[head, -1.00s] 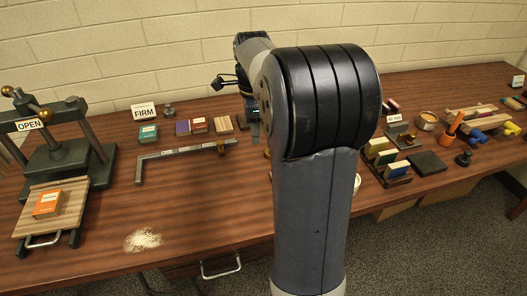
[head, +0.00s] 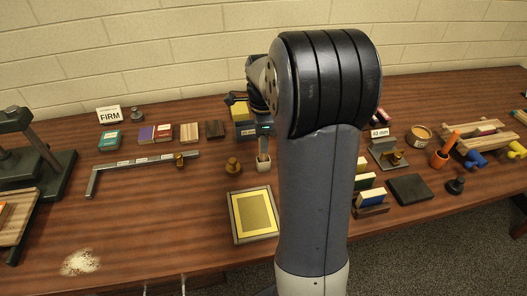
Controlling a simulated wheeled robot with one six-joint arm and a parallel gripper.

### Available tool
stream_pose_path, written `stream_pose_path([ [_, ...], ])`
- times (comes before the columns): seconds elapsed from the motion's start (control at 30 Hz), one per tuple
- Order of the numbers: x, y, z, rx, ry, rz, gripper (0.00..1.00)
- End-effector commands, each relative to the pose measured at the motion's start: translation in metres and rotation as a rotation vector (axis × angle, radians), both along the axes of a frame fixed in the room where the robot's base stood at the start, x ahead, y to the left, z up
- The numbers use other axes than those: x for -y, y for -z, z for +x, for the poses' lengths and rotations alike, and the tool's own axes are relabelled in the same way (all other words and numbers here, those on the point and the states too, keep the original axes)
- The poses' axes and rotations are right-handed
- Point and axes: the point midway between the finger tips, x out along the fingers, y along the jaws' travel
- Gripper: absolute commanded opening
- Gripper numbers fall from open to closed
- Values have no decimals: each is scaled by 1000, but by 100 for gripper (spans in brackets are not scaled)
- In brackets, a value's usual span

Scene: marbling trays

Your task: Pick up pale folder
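My gripper (head: 263,149) points down at the middle of the table, partly hidden behind my own arm. Its narrow lower end is just above or at a small pale cup (head: 263,165) with a brownish upright piece in its mouth. I cannot tell whether the gripper touches that piece, or whether its fingers are open or shut. I cannot make out a pale folder for certain; it may be hidden by the gripper or arm.
A yellow-framed tray (head: 253,216) lies in front of the cup, with a brass knob (head: 233,166) to the cup's left. A metal square (head: 140,169) lies farther left. Small blocks and a FIRM sign (head: 109,115) stand behind it. A dark slab (head: 410,189) lies right.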

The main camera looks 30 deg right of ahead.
Motion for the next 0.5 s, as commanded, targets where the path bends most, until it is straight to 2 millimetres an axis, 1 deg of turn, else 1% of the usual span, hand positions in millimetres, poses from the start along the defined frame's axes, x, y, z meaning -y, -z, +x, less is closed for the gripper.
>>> stream_pose_path([
  [0.03, 0, 0, 0, 0, 0, 0, 30],
  [0.07, 0, 0, 0, 0, 0, 0, 27],
  [0.4, 0, 0, 0, 0, 0, 0, 0],
  [0.5, 0, -1, 0, 1, 0, 0, 0],
])
